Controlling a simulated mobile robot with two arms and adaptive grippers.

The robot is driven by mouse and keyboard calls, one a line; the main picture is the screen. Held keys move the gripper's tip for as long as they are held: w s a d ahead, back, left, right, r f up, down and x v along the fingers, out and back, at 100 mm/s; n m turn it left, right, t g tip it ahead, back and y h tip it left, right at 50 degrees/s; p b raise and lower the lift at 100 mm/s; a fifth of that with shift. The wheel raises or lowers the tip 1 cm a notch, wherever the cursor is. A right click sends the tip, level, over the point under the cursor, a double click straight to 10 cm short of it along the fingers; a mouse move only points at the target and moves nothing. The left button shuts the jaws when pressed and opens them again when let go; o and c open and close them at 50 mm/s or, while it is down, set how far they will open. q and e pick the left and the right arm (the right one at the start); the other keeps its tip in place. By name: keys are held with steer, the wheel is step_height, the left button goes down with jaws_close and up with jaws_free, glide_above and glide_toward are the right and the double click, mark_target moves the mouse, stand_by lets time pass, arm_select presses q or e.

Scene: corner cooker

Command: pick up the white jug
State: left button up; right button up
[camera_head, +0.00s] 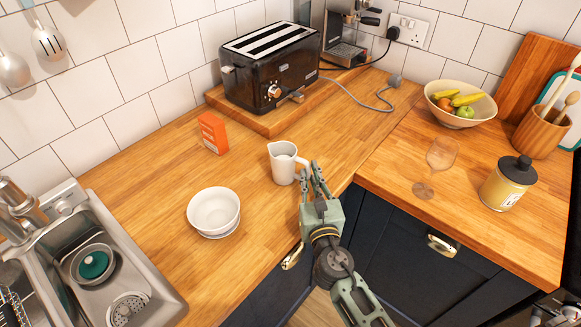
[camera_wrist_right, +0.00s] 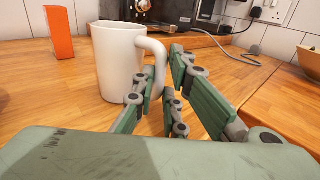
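The white jug (camera_head: 284,163) stands upright on the wooden worktop, in front of the toaster. In the right wrist view the jug (camera_wrist_right: 118,62) is close, with its handle on the right side towards my fingers. My right gripper (camera_head: 309,172) is just right of the jug at handle height. Its fingers are apart, and the handle (camera_wrist_right: 160,62) appears between the fingertips in the wrist view. Whether a finger touches the handle cannot be told. My left gripper is not in view.
White bowls (camera_head: 214,211) stand front left of the jug, and an orange box (camera_head: 213,133) behind left. The black toaster (camera_head: 271,66) is on a board behind. A clear glass (camera_head: 441,155), a jar (camera_head: 507,183) and a fruit bowl (camera_head: 461,104) stand right. The sink (camera_head: 125,255) is at left.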

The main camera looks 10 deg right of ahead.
mark_target(310, 168)
jaws_close()
steer(key=shift+r, duration=0.2)
steer(key=shift+r+p, duration=1.1)
steer(key=shift+r, duration=0.65)
steer(key=s+d+r+p, duration=0.1)
steer(key=s+d+r, duration=0.2)
steer(key=d+r, duration=0.4)
steer(key=shift+d+p, duration=0.35)
steer(key=shift+d, duration=1.65)
steer(key=shift+d+r, duration=0.1)
